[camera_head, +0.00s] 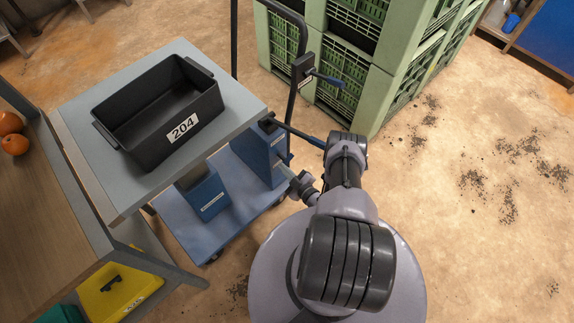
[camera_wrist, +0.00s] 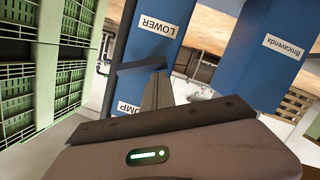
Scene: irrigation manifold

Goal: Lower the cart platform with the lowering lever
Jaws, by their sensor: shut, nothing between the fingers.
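The cart's grey platform (camera_head: 80,130) stands raised over its blue base (camera_head: 225,205) in the head view. A blue housing (camera_head: 258,150) beside it carries, in the wrist view, a LOWER label (camera_wrist: 160,24) and a PUMP label below. A short dark blue lever (camera_wrist: 140,66) sticks out between these labels. My gripper (camera_wrist: 160,82) is shut and empty, its fingertips close to that lever; I cannot tell whether they touch. In the head view my gripper (camera_head: 303,187) is beside the housing, its fingertips hard to make out.
A black bin (camera_head: 150,112) marked 204 sits on the platform. A long dark lever with a blue grip (camera_head: 300,133) reaches out above my wrist. Stacked green crates (camera_head: 395,75) stand behind. A wooden table (camera_head: 30,215) is at left. Floor at right is clear but for dark specks.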

